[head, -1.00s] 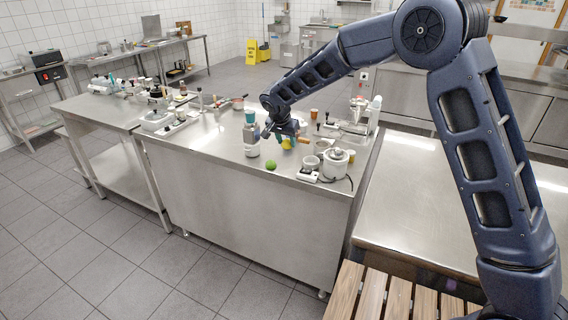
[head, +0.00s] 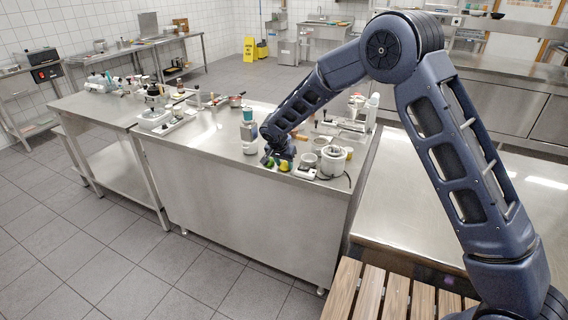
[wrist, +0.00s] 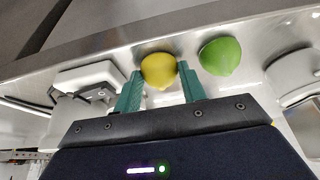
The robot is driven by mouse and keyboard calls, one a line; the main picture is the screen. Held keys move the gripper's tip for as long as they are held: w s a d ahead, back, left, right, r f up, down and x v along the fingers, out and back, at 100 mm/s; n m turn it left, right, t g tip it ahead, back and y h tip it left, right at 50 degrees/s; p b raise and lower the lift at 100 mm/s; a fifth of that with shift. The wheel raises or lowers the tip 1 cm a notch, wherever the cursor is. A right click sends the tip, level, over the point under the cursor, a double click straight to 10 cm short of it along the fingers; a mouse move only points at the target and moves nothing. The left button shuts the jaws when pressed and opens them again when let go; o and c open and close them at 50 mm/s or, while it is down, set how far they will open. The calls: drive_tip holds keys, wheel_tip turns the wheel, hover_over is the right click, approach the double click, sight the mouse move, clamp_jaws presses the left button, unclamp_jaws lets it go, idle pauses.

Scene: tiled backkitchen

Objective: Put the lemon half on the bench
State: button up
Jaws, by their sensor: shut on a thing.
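The lemon half (head: 285,166) is yellow and near the front edge of the steel bench (head: 245,194). My gripper (head: 279,161) is shut on it. In the wrist view the lemon half (wrist: 158,70) sits between the two teal fingertips of my gripper (wrist: 159,77). It is at or just above the bench top; I cannot tell whether it touches. The fingers partly hide its sides.
A green lime (head: 268,162) is close beside the lemon half, also in the wrist view (wrist: 220,56). A white-grey appliance (head: 249,138) stands left. A small white device (head: 305,171) and a white pot (head: 333,161) stand right. The front edge is close.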

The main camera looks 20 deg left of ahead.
drive_tip(key=shift+f, duration=0.1)
drive_tip(key=o, duration=1)
drive_tip(key=shift+c, duration=0.2)
drive_tip(key=v, duration=1.2)
drive_tip(key=shift+d, duration=0.1)
